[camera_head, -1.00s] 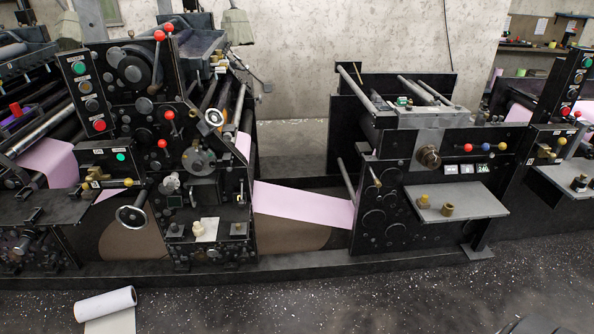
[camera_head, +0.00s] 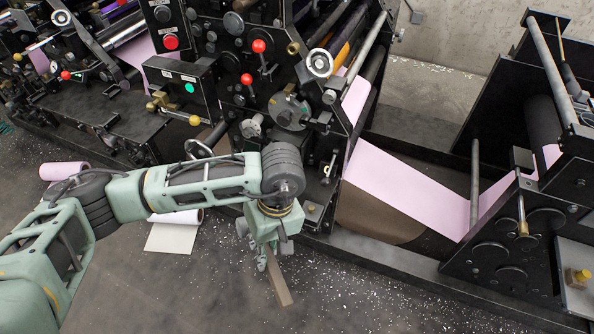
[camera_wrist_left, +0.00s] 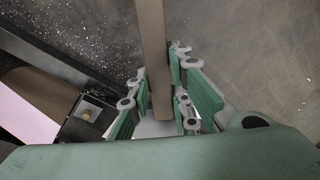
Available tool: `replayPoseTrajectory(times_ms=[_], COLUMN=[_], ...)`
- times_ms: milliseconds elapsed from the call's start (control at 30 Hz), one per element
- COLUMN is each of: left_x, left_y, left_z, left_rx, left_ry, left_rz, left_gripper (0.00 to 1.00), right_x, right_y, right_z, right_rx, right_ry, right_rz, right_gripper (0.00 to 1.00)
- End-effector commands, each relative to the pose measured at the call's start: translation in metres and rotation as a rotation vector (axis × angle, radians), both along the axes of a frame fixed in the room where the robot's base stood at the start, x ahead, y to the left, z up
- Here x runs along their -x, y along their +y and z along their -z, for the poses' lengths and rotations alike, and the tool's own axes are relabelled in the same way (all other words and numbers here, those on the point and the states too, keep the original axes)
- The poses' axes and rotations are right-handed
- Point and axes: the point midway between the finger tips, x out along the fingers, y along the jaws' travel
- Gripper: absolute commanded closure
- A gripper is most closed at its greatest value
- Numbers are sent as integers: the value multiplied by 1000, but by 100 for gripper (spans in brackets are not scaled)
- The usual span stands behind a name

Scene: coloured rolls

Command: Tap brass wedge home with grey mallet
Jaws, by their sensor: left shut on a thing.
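My left gripper (camera_head: 268,254) hangs in front of the press, above the speckled floor. It is shut on a grey-brown bar (camera_head: 279,282), which slants down from the fingers. In the left wrist view the bar (camera_wrist_left: 152,60) runs between the fingers (camera_wrist_left: 162,98) and out of the top edge. I see no mallet head on it, so I cannot tell whether it is the grey mallet. A small brass-coloured piece (camera_head: 579,277) sits on a grey shelf at the right edge; I cannot tell whether it is the wedge. My right gripper is not in view.
The black press (camera_head: 225,105) stands behind my arm, with red-knobbed levers and a handwheel. A pink paper web (camera_head: 405,185) spans to the right-hand unit (camera_head: 515,240). A white paper roll (camera_head: 175,217) lies partly behind my arm.

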Motion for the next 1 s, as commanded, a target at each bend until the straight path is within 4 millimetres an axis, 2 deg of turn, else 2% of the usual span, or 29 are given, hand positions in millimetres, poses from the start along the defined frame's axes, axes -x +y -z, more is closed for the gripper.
replayPoseTrajectory(times_ms=[33, 100, 400, 600, 1000], left_x=[-10, -21, -59, -78, -103], left_y=[-18, -33, -81, -100, -117], left_z=[8, 8, 5, 1, -2], left_rx=[-26, -68, -191, -227, -223], left_ry=[15, 44, 201, 319, 506], left_rz=[-77, -191, -647, -914, -1287], left_gripper=[100, 100, 100, 100, 100], right_x=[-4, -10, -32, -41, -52], right_y=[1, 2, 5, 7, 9], right_z=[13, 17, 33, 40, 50], right_rx=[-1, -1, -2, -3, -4], right_ry=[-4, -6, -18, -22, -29], right_rz=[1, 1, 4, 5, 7], right_gripper=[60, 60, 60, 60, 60])
